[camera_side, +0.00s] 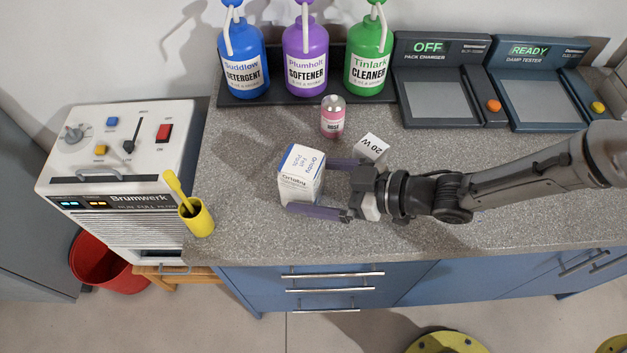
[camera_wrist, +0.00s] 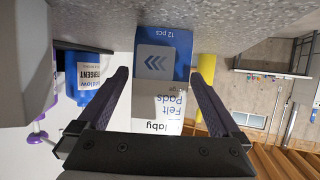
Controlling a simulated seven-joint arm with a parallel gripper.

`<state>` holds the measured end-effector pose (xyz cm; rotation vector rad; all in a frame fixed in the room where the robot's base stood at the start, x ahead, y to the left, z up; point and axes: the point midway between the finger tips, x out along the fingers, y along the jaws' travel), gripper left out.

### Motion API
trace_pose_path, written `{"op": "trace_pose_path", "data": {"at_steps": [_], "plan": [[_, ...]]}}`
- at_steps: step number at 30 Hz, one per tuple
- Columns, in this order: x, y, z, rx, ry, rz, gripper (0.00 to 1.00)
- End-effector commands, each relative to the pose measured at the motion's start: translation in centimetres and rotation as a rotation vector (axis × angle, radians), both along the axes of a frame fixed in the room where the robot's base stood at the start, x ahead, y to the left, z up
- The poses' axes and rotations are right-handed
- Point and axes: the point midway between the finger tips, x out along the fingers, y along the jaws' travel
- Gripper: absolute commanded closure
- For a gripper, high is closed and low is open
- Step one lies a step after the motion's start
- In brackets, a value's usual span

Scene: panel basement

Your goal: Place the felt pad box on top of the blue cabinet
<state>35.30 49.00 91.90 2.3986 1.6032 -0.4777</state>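The felt pad box (camera_side: 300,188), white with a blue band, stands on the grey speckled counter in the side view. In the wrist view the box (camera_wrist: 160,95) shows its "Felt Pads" label between my fingers. My gripper (camera_side: 322,187) is open, with one finger on each side of the box. A small gap shows beside the left finger in the wrist view; contact on the right is unclear. Blue cabinet fronts with drawers (camera_side: 240,283) lie under the counter. A grey-blue cabinet (camera_side: 30,215) stands at the far left edge, only partly in view.
A white Brumwerk machine (camera_side: 110,180) and a yellow cup (camera_side: 198,219) stand left of the box. A pink bottle (camera_side: 332,122) and a small white box (camera_side: 371,147) are close behind. Dispenser bottles (camera_side: 305,60) and a charger (camera_side: 440,100) line the back.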

Motion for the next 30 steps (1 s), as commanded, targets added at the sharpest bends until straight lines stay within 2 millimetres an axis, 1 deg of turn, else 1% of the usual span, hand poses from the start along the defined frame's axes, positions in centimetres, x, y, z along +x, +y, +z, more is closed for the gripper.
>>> {"op": "trace_pose_path", "data": {"at_steps": [5, 8, 11, 21, 25, 30], "plan": [[0.0, 0.0, 0.5, 0.002, -0.001, 0.0, 0.0], [-0.3, -0.8, 0.8, 0.0, 0.0, -0.001, 0.0], [-0.8, -2.2, 1.4, 0.001, -0.001, -0.003, 0.0], [-3.2, -7.9, 3.9, 0.001, -0.001, -0.003, 0.0], [-3.8, -9.3, 4.5, 0.001, -0.001, -0.002, 0.0], [-4.2, -10.2, 4.9, 0.001, 0.0, -0.001, 0.0]]}}
